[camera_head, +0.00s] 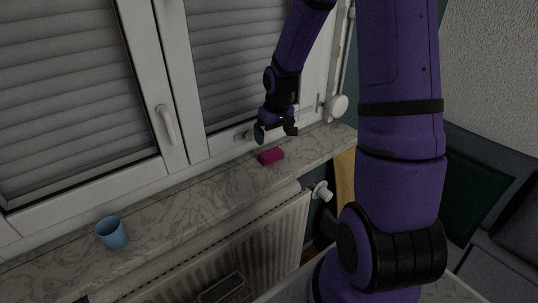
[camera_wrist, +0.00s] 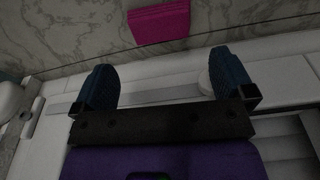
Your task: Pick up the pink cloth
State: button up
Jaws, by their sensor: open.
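The pink cloth (camera_head: 270,156) is a small folded block lying on the marble window sill (camera_head: 200,195), near the sill's right end. It also shows at the top of the wrist view (camera_wrist: 160,22), beyond my fingertips. My gripper (camera_head: 275,134) is just above the cloth and a little toward the window in the head view. In the wrist view its two dark blue fingers (camera_wrist: 165,80) are spread wide with nothing between them. The cloth is apart from the fingers.
A blue cup (camera_head: 112,233) stands at the sill's left end. The window frame with its handle (camera_head: 166,125) rises behind the sill. A white radiator (camera_head: 240,245) with a valve (camera_head: 321,191) is below. The sill between cup and cloth is clear.

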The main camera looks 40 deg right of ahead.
aim_at(271, 152)
jog(key=shift+w+f, duration=0.25)
jog(key=shift+f, duration=1.2)
jog(key=shift+w+f, duration=0.3)
jog(key=shift+f, duration=1.15)
jog(key=shift+w+f, duration=0.25)
jog(key=shift+f, duration=1.2)
jog(key=shift+c, duration=0.5)
jog(key=c, duration=0.5)
